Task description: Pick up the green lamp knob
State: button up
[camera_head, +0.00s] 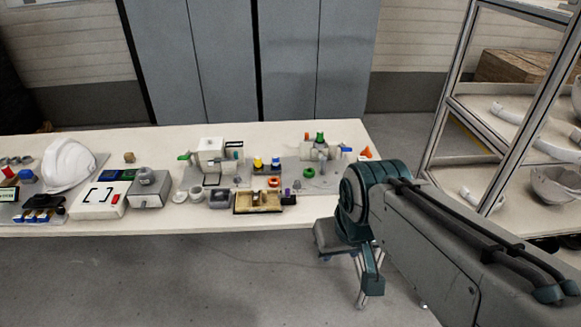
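A small green knob-like piece (320,138) stands upright on top of a grey fixture toward the right end of the white table. It looks like the green lamp knob, but it is too small to be certain. A green lever-like piece (183,157) and a green ring (309,172) also show on the table. My arm comes in from the right, and its end with my gripper (368,283) hangs low in front of the table's right front edge, apart from the green pieces. Its fingers are too small and dark to tell whether they are open or shut.
The white table (130,223) holds a white helmet shell (68,165), a white box (98,200), a tan tray (257,211) and several small coloured parts. A metal shelf rack (447,118) with white shells stands at right. Grey cabinets (318,60) stand behind. The floor in front is clear.

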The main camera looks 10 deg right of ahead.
aim_at(309, 172)
jog(key=u, duration=0.55)
jog(key=i, duration=1.4)
jog(key=z, duration=0.25)
